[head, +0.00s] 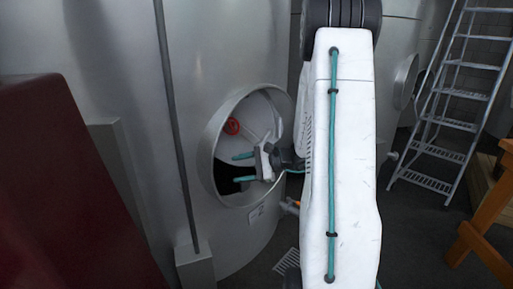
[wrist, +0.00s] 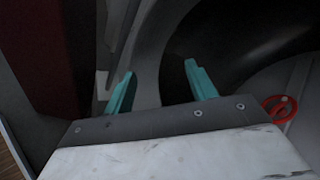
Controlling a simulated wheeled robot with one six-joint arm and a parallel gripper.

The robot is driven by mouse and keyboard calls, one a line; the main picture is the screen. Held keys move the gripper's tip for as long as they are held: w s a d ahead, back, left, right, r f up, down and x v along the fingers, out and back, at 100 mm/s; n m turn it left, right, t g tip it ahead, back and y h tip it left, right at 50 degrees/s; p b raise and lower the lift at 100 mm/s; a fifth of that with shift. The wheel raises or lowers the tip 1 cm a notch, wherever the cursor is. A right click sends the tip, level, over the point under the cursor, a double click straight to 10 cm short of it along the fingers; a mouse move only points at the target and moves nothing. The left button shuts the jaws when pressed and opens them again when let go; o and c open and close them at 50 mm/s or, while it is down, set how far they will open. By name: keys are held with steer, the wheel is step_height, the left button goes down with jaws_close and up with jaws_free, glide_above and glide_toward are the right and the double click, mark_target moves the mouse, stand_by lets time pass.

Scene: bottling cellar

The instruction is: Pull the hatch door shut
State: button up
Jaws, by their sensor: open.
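The hatch is a round opening with a broad steel rim (head: 207,165) in the side of a steel tank; its lower part looks dark inside. The hatch door (head: 262,106) shows as a pale panel in the upper part of the opening, with a red round handle (head: 232,126). The red handle (wrist: 280,108) is right of my fingers in the wrist view. My gripper (head: 243,167) has teal fingers, spread and empty, in front of the opening. In the wrist view my gripper (wrist: 160,88) has its fingers over the curved rim and dark opening; contact cannot be told. My arm hides the area right of the hatch.
A vertical grey pipe (head: 174,120) runs down the tank left of the hatch. A dark red surface (head: 70,190) fills the left foreground. A metal ladder (head: 450,110) and an orange wooden frame (head: 485,230) stand at the right. A floor grate (head: 286,262) lies below.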

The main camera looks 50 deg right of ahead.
steer(key=w+d+f+m+t+h, duration=0.1)
steer(key=d+m+t+h, duration=0.3)
steer(key=d, duration=0.6)
steer(key=w+d+f+m+t+h, duration=0.2)
steer(key=d+m+h, duration=0.3)
steer(key=d, duration=0.4)
steer(key=shift+n+h, duration=0.3)
steer(key=shift+n, duration=0.2)
steer(key=w, duration=0.6)
steer(key=shift+w+d+r, duration=0.15)
steer(key=shift+w+d, duration=0.25)
steer(key=shift+c, duration=0.3)
jaws_close()
steer(key=shift+a, duration=0.1)
